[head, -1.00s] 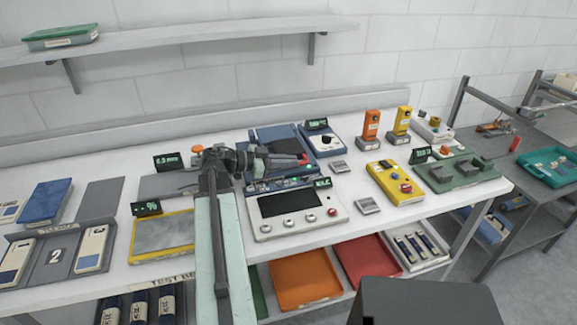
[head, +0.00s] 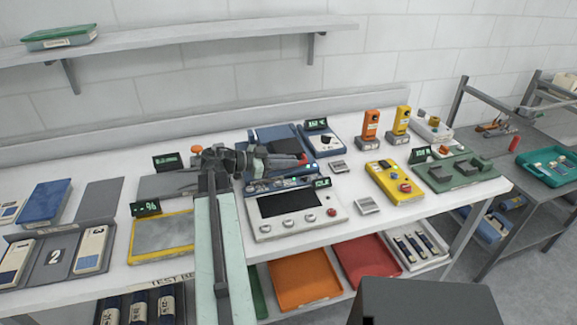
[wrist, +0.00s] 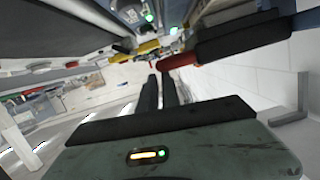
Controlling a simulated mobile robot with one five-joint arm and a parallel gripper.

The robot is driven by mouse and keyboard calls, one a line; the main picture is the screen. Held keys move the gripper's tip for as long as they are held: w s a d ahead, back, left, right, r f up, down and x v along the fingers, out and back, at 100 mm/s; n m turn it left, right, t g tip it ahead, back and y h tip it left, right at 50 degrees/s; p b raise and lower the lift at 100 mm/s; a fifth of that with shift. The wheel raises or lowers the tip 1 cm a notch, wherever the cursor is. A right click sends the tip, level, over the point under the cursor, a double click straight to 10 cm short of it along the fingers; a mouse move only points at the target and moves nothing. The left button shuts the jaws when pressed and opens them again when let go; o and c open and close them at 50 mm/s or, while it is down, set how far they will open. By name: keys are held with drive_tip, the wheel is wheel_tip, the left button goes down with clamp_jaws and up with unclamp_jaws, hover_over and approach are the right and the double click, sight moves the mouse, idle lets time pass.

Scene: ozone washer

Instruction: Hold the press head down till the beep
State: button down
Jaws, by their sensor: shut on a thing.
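A blue machine (head: 255,134) stands mid-bench, with a black bar ending in a red tip (head: 303,159) above it. The same bar shows in the wrist view (wrist: 240,42), beside my fingertips. I cannot tell which part is the press head; my arm hides some of the machine. My gripper (head: 258,161) lies level over the machine, pointing right. In the wrist view its two dark fingers (wrist: 160,82) are close together. What they hold is hidden. A dark display (head: 167,161) behind my arm shows a line of green text too small to read.
A white panel with knobs (head: 290,228) is in front of the machine. A yellow-framed plate (head: 163,235) lies left of my arm. A yellow box (head: 388,183) and a green fixture (head: 455,172) stand to the right. A shelf (head: 190,42) hangs above.

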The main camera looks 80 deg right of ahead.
wheel_tip(320, 180, up, 5)
drive_tip(key=a+p, duration=0.1)
drive_tip(key=p, duration=0.5)
drive_tip(key=v, duration=0.9)
drive_tip(key=shift+w+a+f+p, duration=0.15)
drive_tip(key=shift+w+f+p, duration=0.05)
drive_tip(key=shift+f+p, duration=0.15)
